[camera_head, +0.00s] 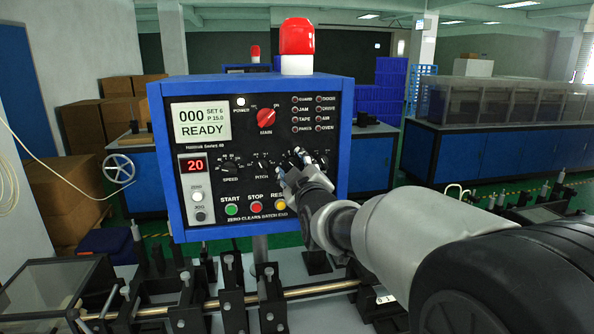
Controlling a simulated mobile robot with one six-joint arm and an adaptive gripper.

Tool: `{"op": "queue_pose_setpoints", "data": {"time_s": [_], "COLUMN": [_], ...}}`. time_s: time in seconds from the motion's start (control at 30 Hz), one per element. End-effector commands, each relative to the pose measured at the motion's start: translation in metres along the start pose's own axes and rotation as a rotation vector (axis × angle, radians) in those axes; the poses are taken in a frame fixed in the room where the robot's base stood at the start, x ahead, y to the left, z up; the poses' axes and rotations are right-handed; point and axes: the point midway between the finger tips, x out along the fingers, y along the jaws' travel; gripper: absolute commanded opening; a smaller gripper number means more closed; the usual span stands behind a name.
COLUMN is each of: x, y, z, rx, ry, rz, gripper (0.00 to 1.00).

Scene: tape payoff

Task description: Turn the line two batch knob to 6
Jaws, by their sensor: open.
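The blue control box (155,150) stands in the middle, with a black front panel. Its white display (202,121) reads 000, SET 6, P 15.0 and READY. The speed knob (229,167) and pitch knob (262,162) are black and sit in a row on the panel. My gripper (291,163) is open at the right of that row, its fingers close to the panel. The knob in that place and its label are mostly hidden behind the fingers. I cannot tell whether the fingers touch it. No line number is readable on the box.
Start (232,209), stop (256,208) and partly hidden yellow (281,205) buttons lie below my gripper. A red main switch (265,118) is above left. A red beacon (297,38) tops the box. Rods and clamps (230,300) fill the front.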

Motion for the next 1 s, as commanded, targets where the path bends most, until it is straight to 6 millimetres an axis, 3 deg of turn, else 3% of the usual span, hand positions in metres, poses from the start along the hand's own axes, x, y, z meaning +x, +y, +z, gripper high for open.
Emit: {"op": "queue_pose_setpoints", "data": {"time_s": [0.17, 0.6, 0.8, 1.0], "x": [-0.016, -0.103, -0.118, -0.120], "y": [0.001, 0.001, 0.000, 0.000], "z": [-0.001, -0.001, 0.000, 0.000], "rx": [0.000, 0.000, 0.000, 0.000], "ry": [0.001, 0.002, 0.001, 0.000], "rz": [0.001, 0.002, 0.001, 0.000], "gripper": [0.44, 0.44, 0.44, 0.44]}}
